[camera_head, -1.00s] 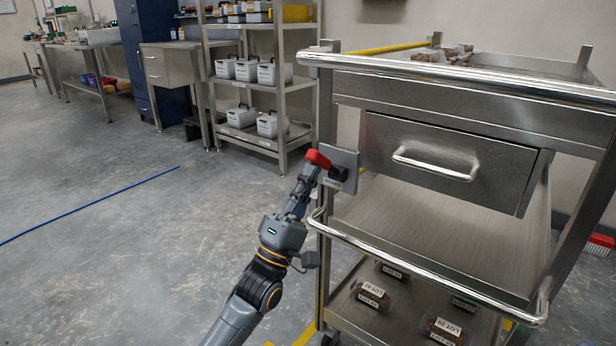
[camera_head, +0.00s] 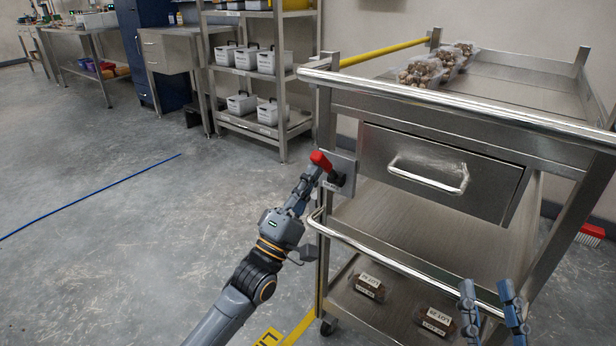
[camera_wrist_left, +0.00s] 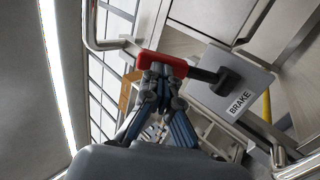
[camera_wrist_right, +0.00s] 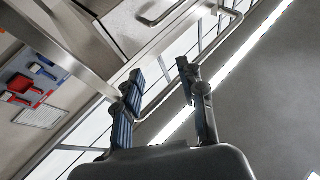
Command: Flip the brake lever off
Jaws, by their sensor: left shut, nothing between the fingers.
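The red-handled brake lever (camera_head: 321,160) sits on a grey plate (camera_head: 347,166) at the cart's left front post. In the head view its red end points up and left from a black pivot. In the left wrist view the red grip (camera_wrist_left: 146,64) lies across my left fingertips, and the plate (camera_wrist_left: 222,104) reads BRAKE. My left gripper (camera_head: 314,172) is shut and empty, its fingertips at the red grip, seemingly touching it. My right gripper (camera_head: 487,288) is open and empty, in front of the cart's lower right; it also shows in the right wrist view (camera_wrist_right: 160,72).
The steel cart has a drawer (camera_head: 440,168), a push rail (camera_head: 400,262) and clear packs (camera_head: 420,72) on top. Labelled trays (camera_head: 368,288) lie on its lower shelf. A shelf rack (camera_head: 283,100) with bins stands behind. Floor at left is clear.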

